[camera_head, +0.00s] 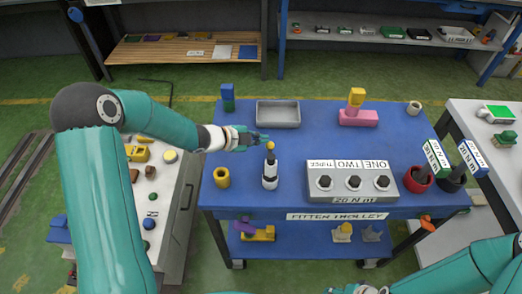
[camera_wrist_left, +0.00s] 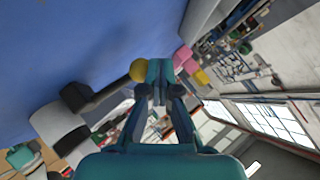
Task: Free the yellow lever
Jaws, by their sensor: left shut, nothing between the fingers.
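The lever has a yellow ball knob (camera_head: 270,147) on a dark stem. It rises from a white and black cylinder (camera_head: 270,172) on the blue trolley top. In the left wrist view the yellow knob (camera_wrist_left: 138,71) lies just left of the fingertips. My left gripper (camera_head: 264,137) is shut and empty, just behind the knob in the head view. It shows shut in the left wrist view (camera_wrist_left: 158,70) too. I cannot tell whether it touches the knob. My right wrist (camera_head: 372,289) is at the bottom edge, its fingers mostly cut off.
On the trolley (camera_head: 320,122) stand a grey box with three black knobs (camera_head: 350,181), a yellow ring (camera_head: 222,177), a grey tray (camera_head: 278,113), a blue block (camera_head: 228,97), a pink block with a yellow part (camera_head: 358,117) and a red pot (camera_head: 418,179). The middle behind the grey box is clear.

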